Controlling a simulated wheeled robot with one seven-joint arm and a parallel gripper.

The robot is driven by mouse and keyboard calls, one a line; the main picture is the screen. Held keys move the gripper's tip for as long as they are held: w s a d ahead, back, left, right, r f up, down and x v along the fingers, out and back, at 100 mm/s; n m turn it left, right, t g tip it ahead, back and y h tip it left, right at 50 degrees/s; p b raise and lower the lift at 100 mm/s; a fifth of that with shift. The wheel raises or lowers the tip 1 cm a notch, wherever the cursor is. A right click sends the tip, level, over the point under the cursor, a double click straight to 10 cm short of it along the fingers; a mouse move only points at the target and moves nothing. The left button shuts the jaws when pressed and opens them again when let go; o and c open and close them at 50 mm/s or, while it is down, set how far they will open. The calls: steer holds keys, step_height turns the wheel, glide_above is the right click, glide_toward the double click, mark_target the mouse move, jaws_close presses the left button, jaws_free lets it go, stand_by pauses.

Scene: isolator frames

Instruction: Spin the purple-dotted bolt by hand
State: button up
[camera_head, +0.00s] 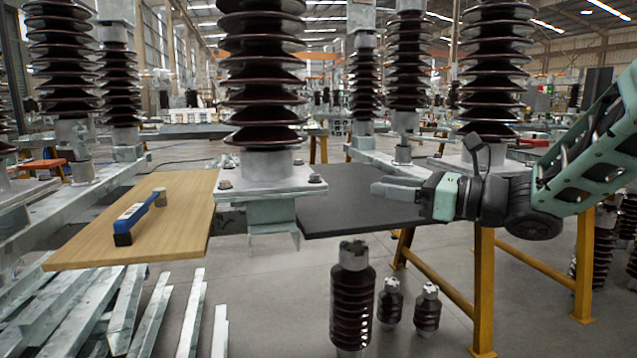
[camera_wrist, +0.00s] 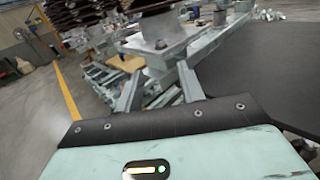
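A pale metal base plate (camera_head: 262,183) under the central brown insulator (camera_head: 262,75) carries several bolts at its corners. One bolt (camera_head: 314,178) is at its right corner and another bolt (camera_head: 225,184) at its left. I cannot make out a purple dot on any bolt. My gripper (camera_head: 378,187) is to the right of the plate, over the black board, pointing left and apart from the bolts. In the wrist view, its two grey fingers (camera_wrist: 158,90) stand apart with nothing between them. Beyond them, that view shows a bolt head (camera_wrist: 161,44) on a plate.
The black board (camera_head: 345,217) lies right of the plate. A yellow trestle (camera_head: 484,285) and small insulators (camera_head: 352,295) stand below.

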mark_target(315, 176)
steer(key=b+x, duration=0.1)
steer(key=x, duration=1.4)
steer(key=shift+a, duration=0.2)
jaws_close()
